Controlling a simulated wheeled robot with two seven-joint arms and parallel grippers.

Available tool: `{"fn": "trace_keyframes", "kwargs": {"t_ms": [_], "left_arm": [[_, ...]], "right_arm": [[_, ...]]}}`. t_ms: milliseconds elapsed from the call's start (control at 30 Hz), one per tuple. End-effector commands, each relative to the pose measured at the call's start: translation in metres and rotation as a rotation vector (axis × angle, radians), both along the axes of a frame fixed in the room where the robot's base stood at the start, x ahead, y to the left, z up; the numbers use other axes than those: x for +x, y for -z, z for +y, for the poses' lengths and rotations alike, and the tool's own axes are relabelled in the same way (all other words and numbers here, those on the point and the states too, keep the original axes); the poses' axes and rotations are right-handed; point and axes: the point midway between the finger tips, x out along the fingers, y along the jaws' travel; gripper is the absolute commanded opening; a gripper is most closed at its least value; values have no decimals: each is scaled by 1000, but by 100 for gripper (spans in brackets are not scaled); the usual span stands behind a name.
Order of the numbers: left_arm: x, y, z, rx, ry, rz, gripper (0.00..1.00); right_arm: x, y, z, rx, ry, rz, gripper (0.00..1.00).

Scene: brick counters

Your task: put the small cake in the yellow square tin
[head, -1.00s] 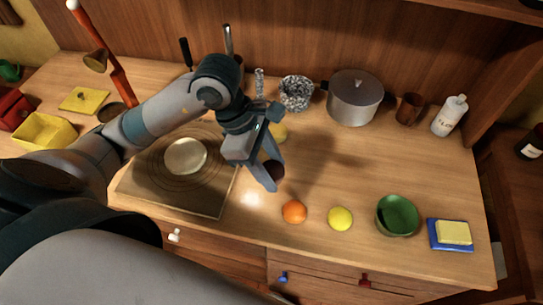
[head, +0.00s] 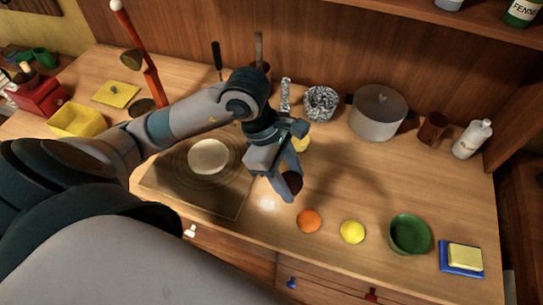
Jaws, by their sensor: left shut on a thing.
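The yellow square tin (head: 78,121) stands open at the left of the counter, with its yellow lid (head: 116,93) lying apart behind it. My left gripper (head: 288,190) is at mid-counter, shut on a small dark brown thing, which looks like the small cake (head: 293,181). The cake is partly hidden by the fingers and is held above the counter, well to the right of the tin. My right gripper is not in view.
A hob with a pale round disc (head: 208,156) lies between tin and gripper. An orange (head: 309,221), a lemon (head: 352,231), a green bowl (head: 410,234) and a butter dish (head: 463,257) line the front. A pot (head: 378,112) is at the back.

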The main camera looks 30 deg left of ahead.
Motion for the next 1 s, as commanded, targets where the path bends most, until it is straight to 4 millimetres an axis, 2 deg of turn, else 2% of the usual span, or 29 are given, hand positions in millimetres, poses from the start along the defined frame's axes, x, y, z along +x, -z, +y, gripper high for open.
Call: {"fn": "trace_keyframes", "kwargs": {"t_ms": [167,367,667,1000], "left_arm": [[3,2,-2,0,60,-1,21],[10,8,-8,3,276,-2,21],[27,19,-12,4,830,0,21],[53,17,5,7,1435,1,21]], "right_arm": [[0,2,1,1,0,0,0],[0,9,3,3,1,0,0],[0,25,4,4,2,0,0],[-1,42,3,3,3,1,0]]}}
